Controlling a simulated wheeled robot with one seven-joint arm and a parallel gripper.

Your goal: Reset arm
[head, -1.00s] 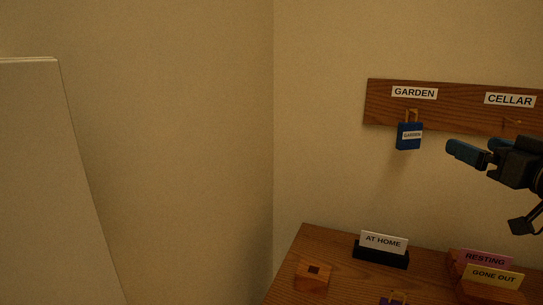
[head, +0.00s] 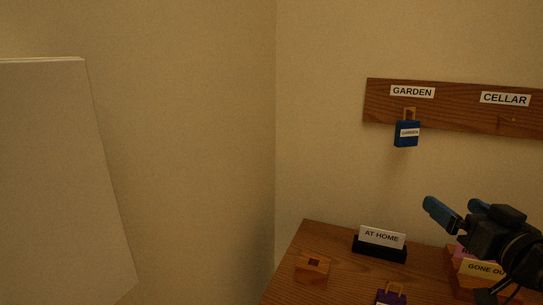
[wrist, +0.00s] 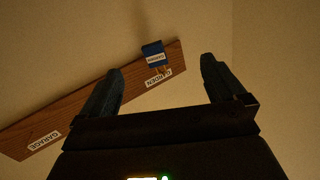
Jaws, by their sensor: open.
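My gripper (head: 450,210) is at the right of the head view, above the desk, with its blue-tipped fingers apart and nothing visible between them. In the wrist view, my gripper (wrist: 160,82) shows its two fingers spread wide. A blue tag labelled GARDEN (head: 406,134) hangs by its loop from the wooden wall rail (head: 450,112), under the GARDEN label. The blue tag (wrist: 153,55) also shows in the wrist view beyond the fingers, apart from them. The CELLAR hook (head: 507,119) appears empty.
The wooden desk (head: 345,285) holds an AT HOME sign (head: 381,238) in a black stand, a wooden block with a square hole (head: 313,268), and a purple tag (head: 390,296). A GONE OUT sign (head: 484,269) is partly behind my gripper. A pale panel (head: 60,180) stands at left.

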